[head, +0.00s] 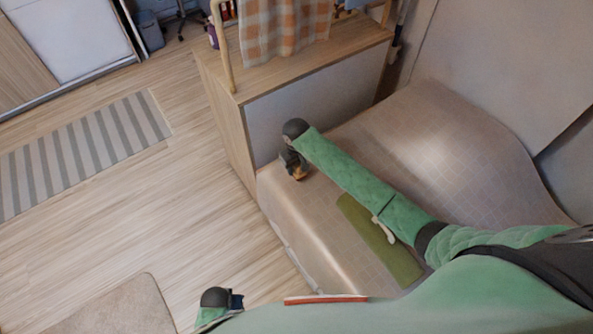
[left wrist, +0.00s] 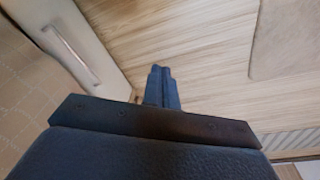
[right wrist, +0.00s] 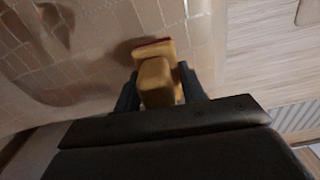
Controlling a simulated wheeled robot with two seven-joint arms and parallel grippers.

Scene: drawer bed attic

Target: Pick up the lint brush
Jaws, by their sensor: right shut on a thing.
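The lint brush (right wrist: 155,80) is a tan wooden block with a dark red edge at its far end. It sits between the two dark fingers of my right gripper (right wrist: 160,92), which is shut on it. In the head view the right gripper (head: 295,172) is over the near-left part of the bed, with the tan brush (head: 299,174) partly hidden by it. I cannot tell whether the brush touches the bed. My left gripper (left wrist: 162,75) has its fingers together, empty, above the wooden floor.
The bed (head: 440,130) has a tan checked cover. A green mat (head: 355,225) lies on it under my right arm, with a pale object (head: 383,230) beside the arm. A wooden cabinet (head: 300,65) stands at the bed's end. The floor (head: 150,220) at left is mostly clear, with a striped rug (head: 85,150).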

